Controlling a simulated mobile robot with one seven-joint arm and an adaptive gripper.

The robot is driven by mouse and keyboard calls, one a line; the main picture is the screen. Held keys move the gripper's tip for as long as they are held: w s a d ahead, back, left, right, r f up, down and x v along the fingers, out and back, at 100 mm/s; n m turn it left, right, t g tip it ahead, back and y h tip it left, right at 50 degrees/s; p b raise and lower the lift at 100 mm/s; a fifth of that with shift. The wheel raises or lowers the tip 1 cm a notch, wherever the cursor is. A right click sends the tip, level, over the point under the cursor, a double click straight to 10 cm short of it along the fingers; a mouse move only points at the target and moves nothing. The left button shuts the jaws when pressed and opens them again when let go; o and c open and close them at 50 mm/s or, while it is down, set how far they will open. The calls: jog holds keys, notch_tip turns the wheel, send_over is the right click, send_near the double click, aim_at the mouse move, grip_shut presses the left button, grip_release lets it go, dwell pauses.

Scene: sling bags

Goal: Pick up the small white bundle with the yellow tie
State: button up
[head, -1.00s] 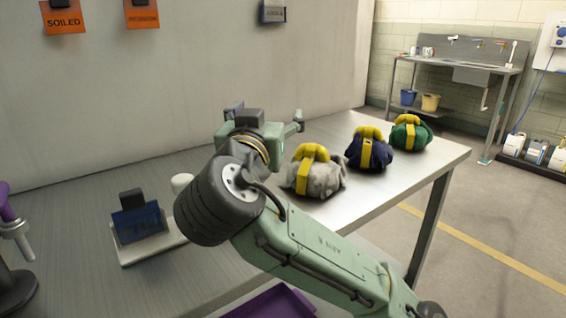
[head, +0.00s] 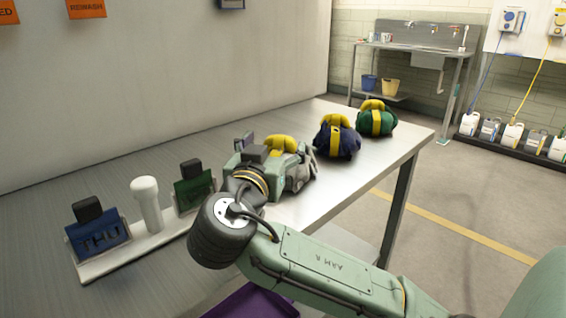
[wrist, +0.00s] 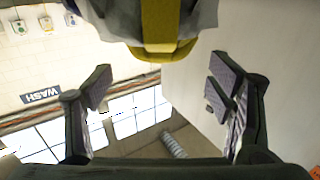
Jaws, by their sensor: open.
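The small white bundle (head: 305,167), greyish with a yellow tie (head: 281,144), sits on the metal table, nearest in a row of bundles. My gripper (head: 262,160) is close to it and hides much of its left side in the head view. In the wrist view the bundle (wrist: 205,14) shows at the top edge, its yellow tie (wrist: 160,35) hanging between and beyond my spread fingers (wrist: 160,87). The gripper is open, with nothing between the fingertips. Whether any finger touches the bundle cannot be told.
A navy bundle (head: 337,138) and a green bundle (head: 376,119), both with yellow ties, stand behind on the table (head: 400,152). A white stand (head: 150,243) with blue and green blocks is at left. A wall (head: 150,80) runs along the back.

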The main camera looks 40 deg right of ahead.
aim_at(278, 139)
jog(key=x, duration=0.4)
jog(key=shift+w+d+p, duration=0.2)
jog(key=shift+d+p, duration=0.15)
jog(key=c, duration=1.8)
